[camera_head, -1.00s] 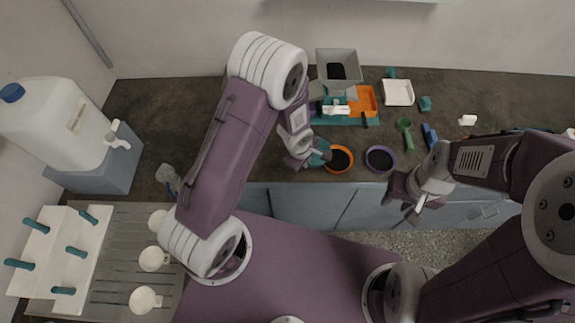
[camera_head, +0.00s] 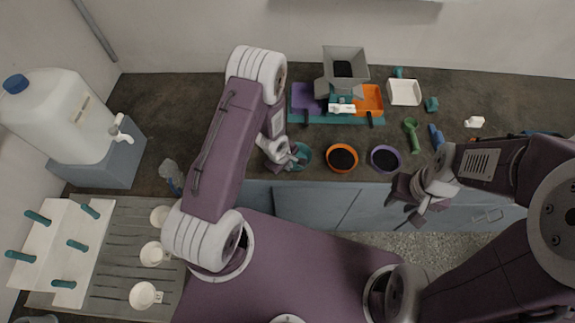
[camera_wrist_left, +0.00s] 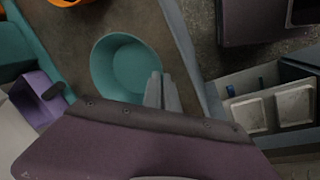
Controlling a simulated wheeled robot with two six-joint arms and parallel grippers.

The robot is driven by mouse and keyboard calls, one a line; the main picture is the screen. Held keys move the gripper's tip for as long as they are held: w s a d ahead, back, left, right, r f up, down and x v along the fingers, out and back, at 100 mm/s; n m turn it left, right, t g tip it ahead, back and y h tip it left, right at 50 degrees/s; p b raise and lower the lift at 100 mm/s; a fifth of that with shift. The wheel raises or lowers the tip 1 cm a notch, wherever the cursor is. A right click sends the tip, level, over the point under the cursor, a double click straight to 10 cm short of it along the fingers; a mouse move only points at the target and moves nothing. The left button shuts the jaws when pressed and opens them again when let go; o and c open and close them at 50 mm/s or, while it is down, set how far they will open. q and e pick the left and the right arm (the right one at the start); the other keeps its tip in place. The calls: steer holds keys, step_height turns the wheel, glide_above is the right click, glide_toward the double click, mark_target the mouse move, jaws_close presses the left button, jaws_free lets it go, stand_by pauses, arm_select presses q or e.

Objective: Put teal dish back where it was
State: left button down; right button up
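The teal dish (camera_head: 303,157) is at the counter's front edge, left of the orange bowl (camera_head: 343,158). It looks empty in the left wrist view (camera_wrist_left: 122,66). My left gripper (camera_head: 296,157) is at the dish, its fingers (camera_wrist_left: 162,90) close together across the rim in the wrist view, shut on it. I cannot tell whether the dish touches the counter. My right gripper (camera_head: 405,207) hangs in front of the counter edge, empty, with its fingers apart.
A purple bowl (camera_head: 385,159) with dark contents stands right of the orange bowl, which also holds dark material. Behind are the grey hopper (camera_head: 345,66), purple tray (camera_head: 305,100) and orange tray (camera_head: 368,98). A water jug (camera_head: 58,115) stands left. Counter left of the dish is mostly clear.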

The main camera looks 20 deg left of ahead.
arm_select(q)
steer(key=shift+f, duration=0.15)
steer(key=c, duration=1.7)
jaws_free()
steer(key=shift+s+d, duration=0.1)
steer(key=shift+r, duration=0.5)
steer(key=s+a+r+m+y+p, duration=0.1)
steer(key=s+a+r+m+p, duration=0.15)
steer(key=r, duration=0.65)
steer(key=s+a+r+m+y+p, duration=0.1)
steer(key=s+a+r+m, duration=0.15)
steer(key=r, duration=0.65)
steer(key=s+r+m, duration=0.2)
steer(key=s+d+r+m+g, duration=0.1)
steer(key=s+r+m, duration=0.1)
steer(key=s+m, duration=0.1)
steer(key=s+d+r+m+h, duration=0.1)
steer(key=s+r+m, duration=0.1)
steer(key=s+m, duration=0.1)
steer(key=shift+d+g, duration=0.2)
steer(key=shift+g, duration=0.2)
